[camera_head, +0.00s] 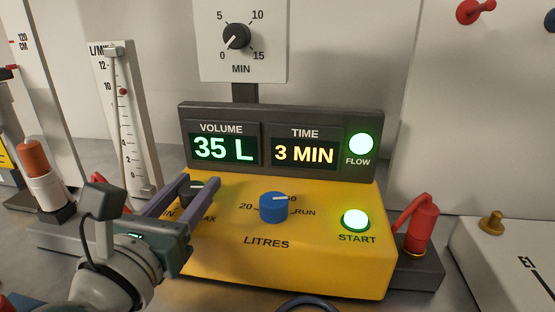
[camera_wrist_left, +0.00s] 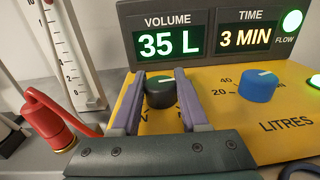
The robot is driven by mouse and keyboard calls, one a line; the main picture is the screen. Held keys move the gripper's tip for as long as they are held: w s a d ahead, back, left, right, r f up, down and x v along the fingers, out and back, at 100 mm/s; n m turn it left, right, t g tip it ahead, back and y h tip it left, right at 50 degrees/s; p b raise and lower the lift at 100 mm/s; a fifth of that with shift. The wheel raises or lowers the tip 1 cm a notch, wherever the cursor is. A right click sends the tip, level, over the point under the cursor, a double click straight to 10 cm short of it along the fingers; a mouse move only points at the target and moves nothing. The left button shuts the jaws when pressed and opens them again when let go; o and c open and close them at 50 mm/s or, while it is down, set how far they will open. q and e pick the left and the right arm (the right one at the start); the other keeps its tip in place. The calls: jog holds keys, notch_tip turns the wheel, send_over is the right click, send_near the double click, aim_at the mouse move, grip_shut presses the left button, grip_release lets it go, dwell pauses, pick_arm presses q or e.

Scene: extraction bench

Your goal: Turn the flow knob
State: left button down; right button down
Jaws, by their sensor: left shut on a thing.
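The flow knob (camera_wrist_left: 160,96) is a dark round knob with a pale mark on top, on the left of the yellow unit (camera_head: 320,262). In the head view the knob (camera_head: 196,188) is partly hidden by my fingers, between the MIN and MAX labels. My left gripper (camera_head: 199,181) is shut on it, one purple-grey finger on each side. The gripper (camera_wrist_left: 160,76) also shows in the left wrist view. The display (camera_head: 279,142) reads volume 35 L and time 3 MIN, with the FLOW lamp (camera_head: 361,144) lit green. My right gripper is not in view.
A blue knob (camera_head: 273,208) stands just right of my left gripper, and a lit green START button (camera_head: 355,220) is further right. A flowmeter tube (camera_head: 124,115) stands to the left. A red fitting (camera_head: 421,228) is at the right, and a MIN timer dial (camera_head: 237,36) stands above.

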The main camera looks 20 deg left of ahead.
pick_arm(q)
jog(key=shift+n+g+y, duration=0.6)
jog(key=shift+n+y, duration=0.7)
jog(key=shift+y, duration=0.7)
jog(key=shift+c, duration=2.1)
grip_release()
jog(key=v, duration=1)
jog(key=shift+b, duration=0.35)
jog(key=shift+w, duration=0.1)
